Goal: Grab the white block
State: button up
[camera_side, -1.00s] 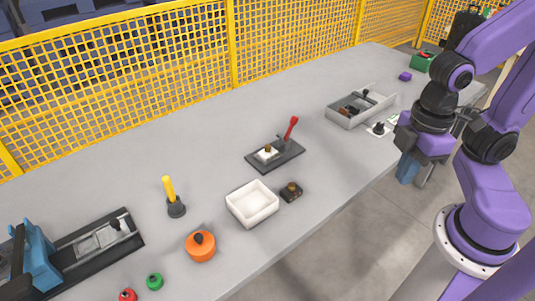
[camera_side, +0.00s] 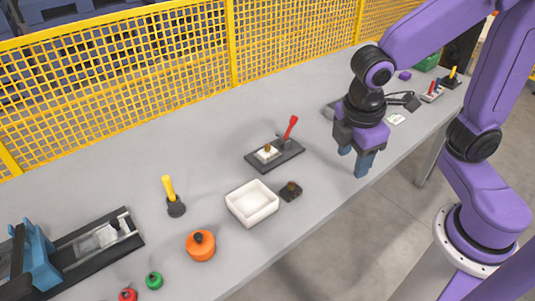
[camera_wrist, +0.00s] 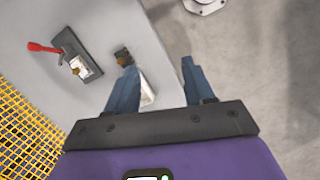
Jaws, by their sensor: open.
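The white block (camera_side: 265,155), with a small brown knob on top, sits on a dark base plate (camera_side: 289,158) beside a red-handled lever (camera_side: 291,127). In the wrist view the white block (camera_wrist: 79,67) shows at upper left, on the same dark plate. My gripper (camera_side: 355,160) is to the right of the plate in the side view, above the table's front part. Its blue fingers are apart and empty; they also show in the wrist view (camera_wrist: 159,76). The block lies outside the space between them.
An open white tray (camera_side: 237,209) and a small dark block with a brass knob (camera_side: 291,192) stand in front of the plate. An orange round part (camera_side: 201,247) and a yellow-handled tool (camera_side: 170,190) are to the left. Yellow mesh fencing (camera_side: 130,90) runs behind the table.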

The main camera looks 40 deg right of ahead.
jog(key=w+a+f+n+t+h, duration=0.15)
jog(key=w+a+f+h, duration=0.35)
jog(key=w, duration=0.7)
jog(key=w+a+f+n+t+h, duration=0.1)
jog(key=w+a+f+n+h, duration=0.35)
jog(key=w, duration=0.85)
jog(key=h, duration=0.2)
send_near(266, 147)
jog(key=x, duration=0.3)
jog(key=shift+s+d+f, duration=0.15)
jog(key=shift+f, duration=0.05)
jog(key=shift+y, duration=0.25)
jog(key=shift+x, duration=2.65)
jog(key=shift+r, duration=0.25)
grip_shut()
